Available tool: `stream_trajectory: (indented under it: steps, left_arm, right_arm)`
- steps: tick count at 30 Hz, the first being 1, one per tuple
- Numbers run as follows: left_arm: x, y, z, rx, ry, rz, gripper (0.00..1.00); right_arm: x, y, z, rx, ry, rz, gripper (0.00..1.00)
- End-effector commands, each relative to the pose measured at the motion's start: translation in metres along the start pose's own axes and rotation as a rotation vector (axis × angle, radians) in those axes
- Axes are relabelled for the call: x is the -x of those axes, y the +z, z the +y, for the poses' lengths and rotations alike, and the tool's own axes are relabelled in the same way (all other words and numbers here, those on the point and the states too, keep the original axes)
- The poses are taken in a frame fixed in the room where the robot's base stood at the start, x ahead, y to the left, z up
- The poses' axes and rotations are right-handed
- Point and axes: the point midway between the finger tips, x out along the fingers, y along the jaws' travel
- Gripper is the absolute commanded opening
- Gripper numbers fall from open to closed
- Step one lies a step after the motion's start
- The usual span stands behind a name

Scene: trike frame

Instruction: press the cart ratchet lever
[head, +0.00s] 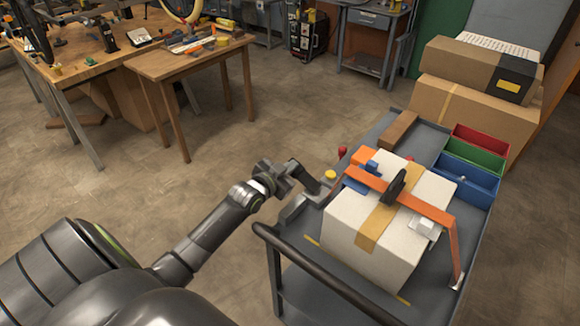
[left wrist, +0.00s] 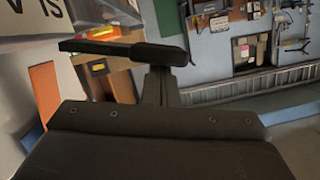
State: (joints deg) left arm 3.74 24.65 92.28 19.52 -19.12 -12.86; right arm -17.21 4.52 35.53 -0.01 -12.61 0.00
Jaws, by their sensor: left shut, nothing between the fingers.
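The ratchet lever (head: 396,187) is a black upright piece on an orange strap (head: 425,207) that runs over a white box (head: 372,240) on the grey cart. My left gripper (head: 320,186) is at the cart's left edge, left of the box and apart from the lever. It is shut and empty. In the left wrist view its dark fingers (left wrist: 150,50) show in the upper middle, and I cannot make out the lever there. My right gripper is not in view.
A black push handle (head: 320,278) runs along the cart's near side. Red, green and blue bins (head: 468,180) stand at the cart's right. A brown block (head: 398,131) lies at its back. A wooden table (head: 190,62) stands far left. Open floor lies between.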

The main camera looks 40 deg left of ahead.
Motion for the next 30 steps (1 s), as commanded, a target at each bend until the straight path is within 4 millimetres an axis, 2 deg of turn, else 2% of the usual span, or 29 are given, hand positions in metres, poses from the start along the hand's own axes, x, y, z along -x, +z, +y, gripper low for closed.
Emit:
stream_trajectory:
  steps: [8,22,30]
  left_arm:
    - [-0.004,0.013,0.003,0.108,0.028,-0.001,0.0]
    - [-0.012,0.047,0.003,0.436,0.109,-0.001,0.0]
    - [-0.014,0.055,0.004,0.442,0.111,-0.001,0.0]
  right_arm:
    - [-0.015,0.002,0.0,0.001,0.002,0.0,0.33]
    - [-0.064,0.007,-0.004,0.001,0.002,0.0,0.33]
    - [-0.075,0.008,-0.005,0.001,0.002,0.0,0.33]
